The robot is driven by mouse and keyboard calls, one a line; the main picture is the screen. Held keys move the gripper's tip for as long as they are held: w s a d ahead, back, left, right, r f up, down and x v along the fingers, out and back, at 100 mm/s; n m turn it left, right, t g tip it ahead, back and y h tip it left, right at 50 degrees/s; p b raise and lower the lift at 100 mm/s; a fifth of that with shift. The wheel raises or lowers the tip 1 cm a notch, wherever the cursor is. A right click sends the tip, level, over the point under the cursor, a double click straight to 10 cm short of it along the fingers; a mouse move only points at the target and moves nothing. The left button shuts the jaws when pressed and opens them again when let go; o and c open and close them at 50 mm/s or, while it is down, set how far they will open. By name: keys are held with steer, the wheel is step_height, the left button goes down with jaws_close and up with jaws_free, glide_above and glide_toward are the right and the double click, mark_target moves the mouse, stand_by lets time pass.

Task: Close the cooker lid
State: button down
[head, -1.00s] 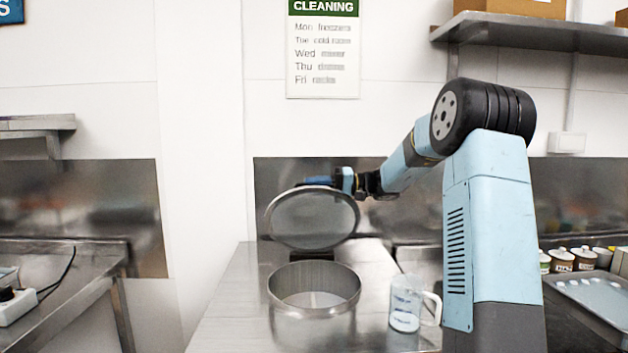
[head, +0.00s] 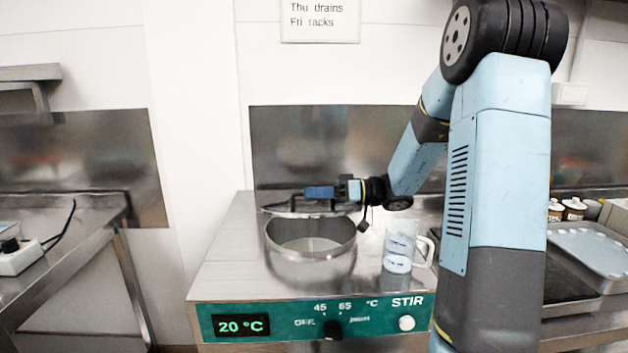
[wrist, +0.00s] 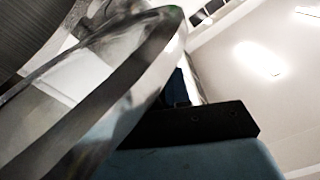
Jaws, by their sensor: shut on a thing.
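The cooker is a round steel pot (head: 311,268) set in a steel counter, and its mouth still shows open from the front. Its lid (head: 272,209) is seen almost edge-on above the back of the pot, tilted and apart from the front rim. My gripper (head: 316,193) is shut on the lid at its upper side; the exact grip is partly hidden by the gripper. In the wrist view the shiny lid (wrist: 120,75) fills the left, close to my gripper.
A clear measuring jug (head: 398,250) stands just right of the pot, under my arm. A green control panel (head: 270,323) reading 20 °C fronts the counter. A metal tray (head: 592,248) and small jars (head: 572,207) are at the right. The counter left of the pot is clear.

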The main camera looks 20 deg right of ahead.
steer(key=shift+s+a+f+n, duration=0.1)
steer(key=shift+s+f+n, duration=0.25)
steer(key=shift+f, duration=0.3)
steer(key=c, duration=1.2)
jaws_free()
steer(key=shift+o, duration=0.2)
